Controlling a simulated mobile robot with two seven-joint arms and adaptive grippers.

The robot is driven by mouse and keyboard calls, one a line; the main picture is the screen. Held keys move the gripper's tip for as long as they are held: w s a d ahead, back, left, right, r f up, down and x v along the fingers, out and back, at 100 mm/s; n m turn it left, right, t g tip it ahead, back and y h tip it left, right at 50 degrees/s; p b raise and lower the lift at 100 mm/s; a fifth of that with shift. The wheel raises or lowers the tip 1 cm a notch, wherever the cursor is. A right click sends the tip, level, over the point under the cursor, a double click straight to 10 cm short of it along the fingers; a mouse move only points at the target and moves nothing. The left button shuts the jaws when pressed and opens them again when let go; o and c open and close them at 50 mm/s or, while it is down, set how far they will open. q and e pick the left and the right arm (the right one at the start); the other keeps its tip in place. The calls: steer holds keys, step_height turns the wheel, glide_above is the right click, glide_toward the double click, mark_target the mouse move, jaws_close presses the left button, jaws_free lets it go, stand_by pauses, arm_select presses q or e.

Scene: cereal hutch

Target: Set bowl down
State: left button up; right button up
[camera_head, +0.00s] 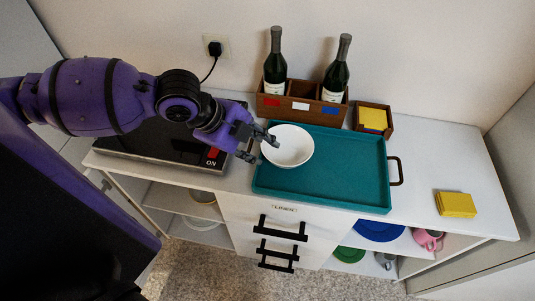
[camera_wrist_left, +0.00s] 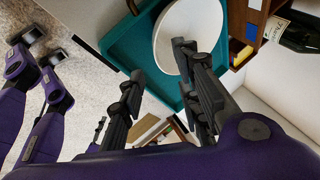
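A white bowl (camera_head: 288,146) is at the left part of the teal tray (camera_head: 345,190) and appears to rest on it; any small gap underneath cannot be seen. My left gripper (camera_head: 259,148) is at the bowl's left rim, with one fingertip over the rim and the other outside it. In the left wrist view the fingers (camera_wrist_left: 160,65) are spread apart, and the bowl (camera_wrist_left: 172,40) lies beyond them, partly covered by one finger. Whether a finger touches the rim is unclear. My right gripper is not in view.
A wooden rack (camera_head: 301,107) with two dark bottles stands behind the tray. A small wooden box (camera_head: 373,119) with yellow contents is beside it. A black appliance (camera_head: 165,148) lies under my left arm. A yellow stack (camera_head: 456,204) is at the right; the counter around it is clear.

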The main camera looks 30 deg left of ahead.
arm_select(q)
steer(key=v, duration=0.3)
steer(key=shift+s+r, duration=0.1)
steer(key=shift+r, duration=0.1)
steer(key=shift+f, duration=0.1)
